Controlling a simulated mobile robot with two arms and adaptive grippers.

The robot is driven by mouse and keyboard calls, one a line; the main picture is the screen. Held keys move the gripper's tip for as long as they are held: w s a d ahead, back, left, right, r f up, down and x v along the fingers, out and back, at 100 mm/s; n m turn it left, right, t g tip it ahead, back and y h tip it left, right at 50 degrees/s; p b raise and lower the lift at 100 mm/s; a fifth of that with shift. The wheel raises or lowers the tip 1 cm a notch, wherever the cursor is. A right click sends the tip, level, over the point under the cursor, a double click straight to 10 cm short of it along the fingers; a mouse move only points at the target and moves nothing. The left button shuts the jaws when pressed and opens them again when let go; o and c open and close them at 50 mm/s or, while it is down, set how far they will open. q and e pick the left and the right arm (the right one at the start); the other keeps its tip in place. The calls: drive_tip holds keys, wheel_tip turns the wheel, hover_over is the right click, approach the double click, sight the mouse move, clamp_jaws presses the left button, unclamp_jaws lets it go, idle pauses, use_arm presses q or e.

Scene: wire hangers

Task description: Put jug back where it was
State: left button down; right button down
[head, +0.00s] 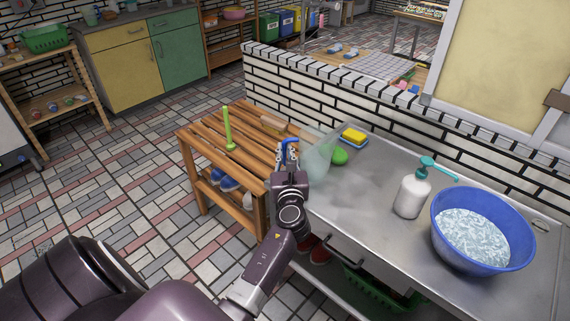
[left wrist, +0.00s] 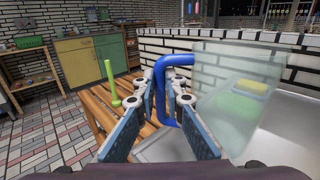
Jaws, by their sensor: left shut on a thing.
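The jug (head: 318,156) is clear and faintly greenish with a blue handle; it also shows in the left wrist view (left wrist: 232,92). My left gripper (head: 289,158) is shut on the blue handle (left wrist: 166,78), its fingers on both sides of it in the left wrist view. The jug is roughly upright, over the left end of the steel counter (head: 380,205), beside the slatted wooden rack (head: 205,140). I cannot tell whether its base touches the counter. My right gripper is not in view.
A green upright stick (head: 228,130) stands on the rack. A brick wall backs the counter.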

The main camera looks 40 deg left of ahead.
sight(284, 156)
use_arm(q)
wheel_tip(284, 156, down, 3)
drive_tip(key=shift+f+b, duration=0.1)
drive_tip(key=shift+b, duration=0.4)
drive_tip(key=shift+f, duration=0.25)
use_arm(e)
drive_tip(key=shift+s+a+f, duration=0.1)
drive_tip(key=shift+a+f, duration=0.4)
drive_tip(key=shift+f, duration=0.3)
use_arm(q)
drive_tip(key=c, duration=2.5)
unclamp_jaws()
drive_tip(key=shift+f, duration=0.2)
drive_tip(key=o, duration=0.5)
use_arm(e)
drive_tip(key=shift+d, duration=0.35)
use_arm(q)
drive_tip(key=shift+r, duration=0.1)
